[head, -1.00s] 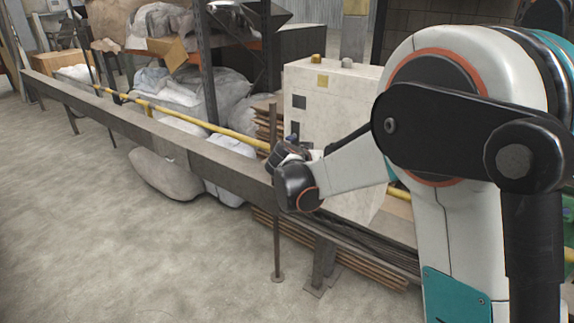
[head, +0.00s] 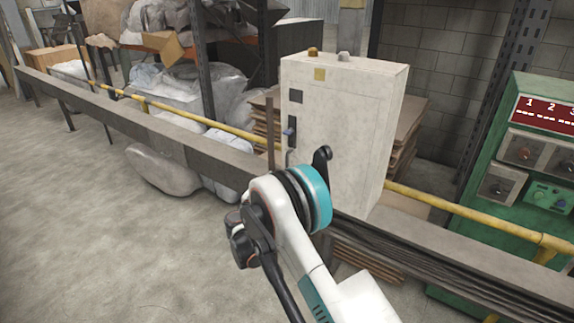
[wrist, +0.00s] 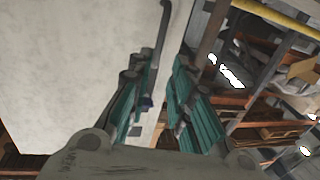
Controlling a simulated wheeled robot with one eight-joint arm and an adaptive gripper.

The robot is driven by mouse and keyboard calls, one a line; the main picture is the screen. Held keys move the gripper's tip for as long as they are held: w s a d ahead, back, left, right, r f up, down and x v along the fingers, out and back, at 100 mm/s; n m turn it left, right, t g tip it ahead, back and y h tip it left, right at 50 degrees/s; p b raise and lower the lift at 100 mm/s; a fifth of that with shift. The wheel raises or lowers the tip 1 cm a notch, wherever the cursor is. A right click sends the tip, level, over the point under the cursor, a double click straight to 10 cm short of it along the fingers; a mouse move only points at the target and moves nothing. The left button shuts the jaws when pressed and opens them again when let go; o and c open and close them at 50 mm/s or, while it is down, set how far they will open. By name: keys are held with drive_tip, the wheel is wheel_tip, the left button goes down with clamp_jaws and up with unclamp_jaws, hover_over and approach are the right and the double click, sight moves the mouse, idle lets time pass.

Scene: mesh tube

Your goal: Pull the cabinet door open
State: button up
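I see no clear gap of an open door. In the wrist view a broad pale cabinet face (wrist: 70,60) fills the left, with a narrow pale strip beside it. My gripper (wrist: 157,72) has its teal-padded fingers apart near that edge. A small dark-blue part (wrist: 147,103) shows by the left finger; I cannot tell whether it is touched. In the head view my arm hides the fingers.
A green control console (head: 525,190) is at right. Shelves with sacks are behind; the floor at left is clear.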

sight(287, 163)
drive_tip(key=b+x, duration=0.4)
drive_tip(key=x, duration=0.9)
drive_tip(key=shift+w+d, duration=0.15)
drive_tip(key=shift+w, duration=0.05)
clamp_jaws()
